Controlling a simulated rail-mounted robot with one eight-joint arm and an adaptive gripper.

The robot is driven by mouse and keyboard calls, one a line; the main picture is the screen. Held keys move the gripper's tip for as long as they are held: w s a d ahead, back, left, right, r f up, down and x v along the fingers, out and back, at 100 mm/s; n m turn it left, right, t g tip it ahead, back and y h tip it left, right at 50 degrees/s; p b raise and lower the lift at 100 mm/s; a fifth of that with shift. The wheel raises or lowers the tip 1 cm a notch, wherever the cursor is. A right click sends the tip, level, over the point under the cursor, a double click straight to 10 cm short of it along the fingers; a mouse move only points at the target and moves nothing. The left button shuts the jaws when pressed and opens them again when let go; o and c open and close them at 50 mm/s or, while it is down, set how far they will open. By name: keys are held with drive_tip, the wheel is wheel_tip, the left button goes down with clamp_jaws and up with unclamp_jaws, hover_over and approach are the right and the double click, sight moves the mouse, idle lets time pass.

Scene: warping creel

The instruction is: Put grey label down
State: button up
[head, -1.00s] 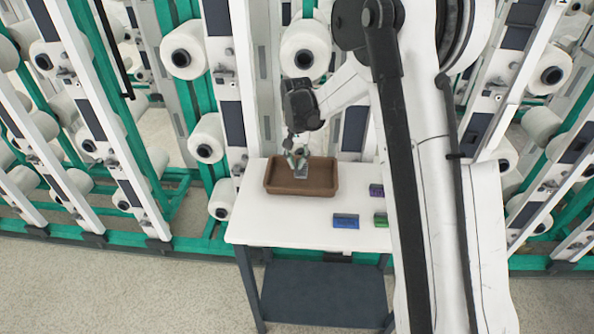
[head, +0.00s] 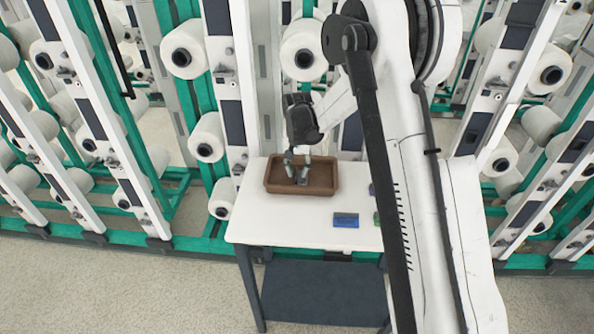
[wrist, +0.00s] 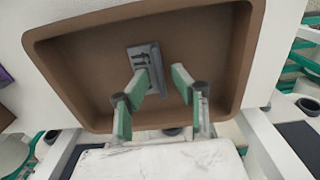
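The grey label (head: 302,182) is in the brown tray (head: 272,188) on the white table. In the wrist view the grey label (wrist: 153,68) lies on the floor of the tray (wrist: 80,75), partly covered by the left finger. My gripper (head: 296,166) is over the tray, pointing down. In the wrist view my gripper (wrist: 161,84) has its green-padded fingers spread with a clear gap between them.
A blue label (head: 346,220) lies on the white table (head: 290,228) to the right of the tray. A green one (head: 377,217) and a purple one (head: 372,189) are partly hidden by my arm. Creel frames with white bobbins (head: 206,137) stand close behind. The table's front left is clear.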

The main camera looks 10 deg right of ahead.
sight(297, 174)
wheel_tip(297, 174, up, 12)
drive_tip(key=s+r+t, duration=0.2)
drive_tip(key=s+r, duration=0.6)
drive_tip(key=r, duration=0.1)
drive_tip(key=s+r+n+t, duration=0.2)
drive_tip(key=s+r, duration=0.3)
drive_tip(key=s, duration=0.6)
drive_tip(key=s+d+f+n+t, duration=0.1)
drive_tip(key=s+f+t, duration=0.1)
drive_tip(key=s, duration=1.5)
drive_tip(key=shift+f+n+t, duration=0.2)
drive_tip(key=shift+n+t, duration=0.1)
drive_tip(key=shift+t, duration=0.3)
drive_tip(key=shift+d+f, duration=0.1)
